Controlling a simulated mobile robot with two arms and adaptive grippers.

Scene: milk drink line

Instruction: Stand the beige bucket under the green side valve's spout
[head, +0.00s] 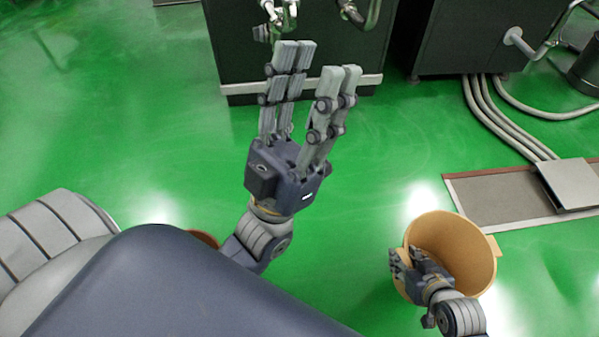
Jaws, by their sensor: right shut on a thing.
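The beige bucket (462,246) is at the lower right of the head view, upright or nearly so, with its open top facing me. I cannot tell whether its base touches the floor. My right gripper (406,264) is shut on the bucket's near-left rim. My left gripper (314,62) is open and empty in the upper middle, fingers pointing up the picture. Two metal spouts, one at the left (281,14) and one at the right (359,14), show at the top edge, cut off by the frame.
A dark cabinet (235,55) with a pale base strip stands behind my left gripper. Another dark cabinet (455,40) is at the upper right. Grey hoses (505,120) run to a floor plate (570,182) beside a grating (485,205). Green floor between is open.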

